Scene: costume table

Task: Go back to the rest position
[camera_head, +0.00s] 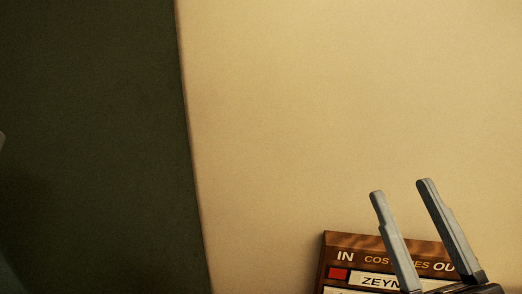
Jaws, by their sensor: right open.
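My right gripper (401,187) comes up from the bottom right of the head view. Its two grey fingers are apart, with nothing between their tips. The fingers overlap a brown board (341,241) in the picture. I cannot tell whether they touch it. At the left edge a small grey piece shows, perhaps part of my left arm. The left gripper's fingers are not visible.
The brown board carries the words "IN", "COSTUMES" partly covered, and "OU", with a red square (339,274) and a white name strip (372,281). The pale tabletop (300,120) is otherwise bare. Its left edge borders a dark area (90,130).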

